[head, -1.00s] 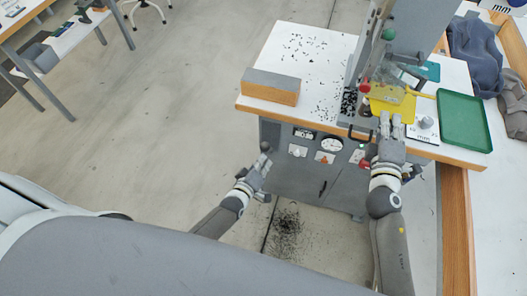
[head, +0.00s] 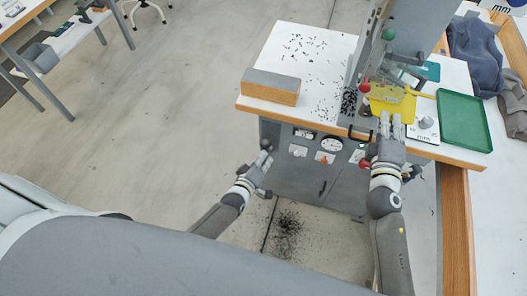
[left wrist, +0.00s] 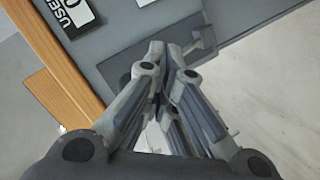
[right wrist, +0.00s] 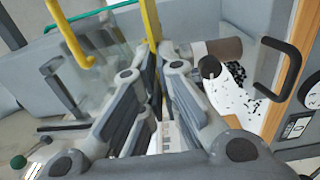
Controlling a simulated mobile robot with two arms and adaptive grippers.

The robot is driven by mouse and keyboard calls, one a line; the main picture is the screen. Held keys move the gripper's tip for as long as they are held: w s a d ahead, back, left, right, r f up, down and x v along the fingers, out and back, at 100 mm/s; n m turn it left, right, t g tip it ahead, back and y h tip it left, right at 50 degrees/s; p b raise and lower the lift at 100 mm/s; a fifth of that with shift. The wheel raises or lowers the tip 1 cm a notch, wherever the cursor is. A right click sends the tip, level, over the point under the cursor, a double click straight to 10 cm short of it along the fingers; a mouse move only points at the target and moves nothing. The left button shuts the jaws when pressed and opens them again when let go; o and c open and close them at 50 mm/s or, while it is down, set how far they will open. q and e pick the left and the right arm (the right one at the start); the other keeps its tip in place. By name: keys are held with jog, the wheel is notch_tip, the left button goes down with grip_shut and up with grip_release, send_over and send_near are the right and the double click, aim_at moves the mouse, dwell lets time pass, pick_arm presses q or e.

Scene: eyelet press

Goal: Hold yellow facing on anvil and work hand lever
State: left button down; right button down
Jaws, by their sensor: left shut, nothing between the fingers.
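The yellow facing (head: 393,104) lies in the press at anvil height; the anvil under it is hidden. My right gripper (head: 390,119) is at its near edge. In the right wrist view the facing shows edge-on as a yellow strip (right wrist: 151,28) between my right fingers, which are closed on it. Two ball knobs show on the press, a green one (head: 389,34) high up and a red one (head: 364,87) lower; I cannot tell which belongs to the hand lever. My left gripper (head: 265,168) is shut and empty, low in front of the cabinet, apart from the press.
A grey-topped wooden block (head: 271,86) and scattered black bits lie on the white top. A green tray (head: 463,120) is at right.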

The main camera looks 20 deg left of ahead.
pick_arm(q)
jog(key=shift+w+r, duration=0.3)
jog(key=shift+w, duration=0.2)
jog(key=shift+w+r, duration=0.25)
jog(key=shift+w, duration=0.25)
dwell(0.9)
jog(key=shift+s+f, duration=0.1)
dwell(0.4)
jog(key=shift+s+f, duration=0.3)
jog(key=shift+s, duration=0.35)
jog(key=shift+s+f, duration=0.3)
jog(key=shift+s, duration=0.3)
jog(key=shift+s+f, duration=0.3)
jog(key=shift+s, duration=0.35)
jog(key=shift+s+f, duration=0.1)
jog(key=shift+s+d+f, duration=0.1)
jog(key=shift+s+f, duration=0.25)
jog(key=shift+s, duration=0.35)
jog(key=shift+s+f, duration=0.35)
jog(key=shift+s, duration=0.4)
jog(key=shift+s+d+f, duration=0.1)
jog(key=shift+s+f, duration=0.25)
jog(key=shift+s, duration=0.35)
jog(key=v, duration=1.2)
